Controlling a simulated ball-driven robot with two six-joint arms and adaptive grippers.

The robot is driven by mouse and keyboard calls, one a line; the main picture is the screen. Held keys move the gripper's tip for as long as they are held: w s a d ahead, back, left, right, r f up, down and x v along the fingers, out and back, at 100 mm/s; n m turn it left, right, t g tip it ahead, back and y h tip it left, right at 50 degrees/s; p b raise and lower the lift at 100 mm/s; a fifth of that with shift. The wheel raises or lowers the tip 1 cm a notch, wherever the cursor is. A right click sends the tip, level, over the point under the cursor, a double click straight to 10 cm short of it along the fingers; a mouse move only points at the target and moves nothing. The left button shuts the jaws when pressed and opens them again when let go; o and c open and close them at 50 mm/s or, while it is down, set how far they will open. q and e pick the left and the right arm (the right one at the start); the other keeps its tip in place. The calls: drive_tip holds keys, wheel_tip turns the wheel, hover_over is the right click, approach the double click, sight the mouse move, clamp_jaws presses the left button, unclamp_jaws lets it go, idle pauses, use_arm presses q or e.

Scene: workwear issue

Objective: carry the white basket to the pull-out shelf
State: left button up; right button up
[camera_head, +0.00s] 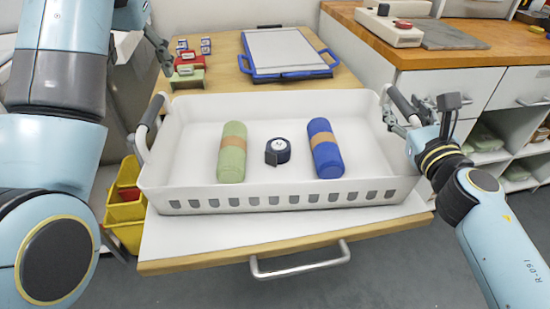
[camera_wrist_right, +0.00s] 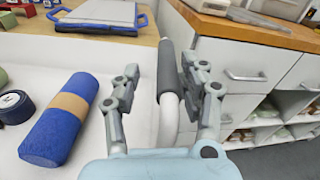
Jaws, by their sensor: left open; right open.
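My left gripper (camera_head: 165,58) is open and empty, above and behind the left handle (camera_head: 150,112), apart from the basket.
A yellow bin (camera_head: 125,215) is at the left. A wood-topped cabinet (camera_head: 450,60) with drawers stands close on the right.

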drive_tip(key=shift+o, duration=0.4)
drive_tip(key=o, duration=0.7)
drive_tip(key=shift+s, duration=0.1)
drive_tip(key=s, duration=0.4)
drive_tip(key=s+d, duration=0.1)
drive_tip(key=s, duration=0.6)
drive_tip(key=shift+s+d+r, duration=0.15)
drive_tip(key=shift+s, duration=0.25)
